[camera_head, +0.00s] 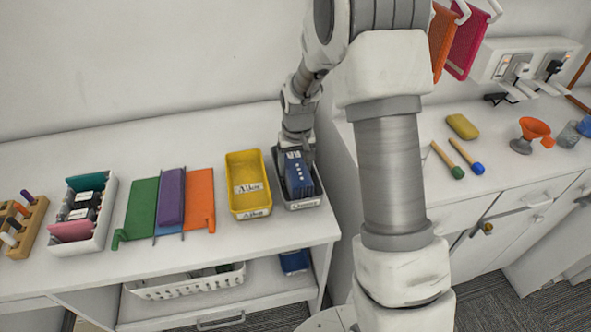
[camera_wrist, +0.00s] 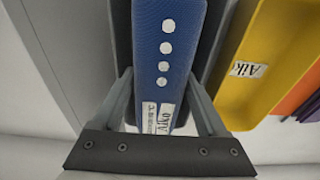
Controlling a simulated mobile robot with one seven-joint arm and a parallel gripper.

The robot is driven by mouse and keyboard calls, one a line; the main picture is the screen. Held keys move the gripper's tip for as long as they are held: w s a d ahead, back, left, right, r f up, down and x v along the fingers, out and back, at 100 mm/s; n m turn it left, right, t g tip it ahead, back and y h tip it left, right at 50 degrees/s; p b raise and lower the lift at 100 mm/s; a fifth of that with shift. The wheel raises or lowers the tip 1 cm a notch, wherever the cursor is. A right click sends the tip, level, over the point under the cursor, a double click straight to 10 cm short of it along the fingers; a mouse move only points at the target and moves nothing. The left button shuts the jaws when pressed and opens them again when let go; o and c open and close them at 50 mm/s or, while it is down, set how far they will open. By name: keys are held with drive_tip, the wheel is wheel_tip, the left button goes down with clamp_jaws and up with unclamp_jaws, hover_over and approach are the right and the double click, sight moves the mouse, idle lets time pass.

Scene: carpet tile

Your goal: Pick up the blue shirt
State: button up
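A blue cloth-textured block with white round dots like buttons (camera_head: 298,172) stands in a dark grey bin (camera_head: 303,204) at the right end of the white counter. It looks like a folded blue shirt and is the only shirt-like thing in view. In the wrist view the blue shirt (camera_wrist: 170,45) bears white labels at its near end, one reading "Aiko". My gripper (camera_wrist: 162,75) straddles it, one finger along each long side. The fingertips lie close against its sides, and whether they grip it is not clear. In the head view my wrist hides the fingers.
Green, purple and orange flat items (camera_head: 172,201) and a white tray (camera_head: 85,212) lie further left. A gap separates this counter from the right-hand one, which holds several small tools.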

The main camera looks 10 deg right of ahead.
drive_tip(key=c, duration=0.9)
drive_tip(key=shift+c, duration=0.4)
drive_tip(key=shift+r, duration=0.2)
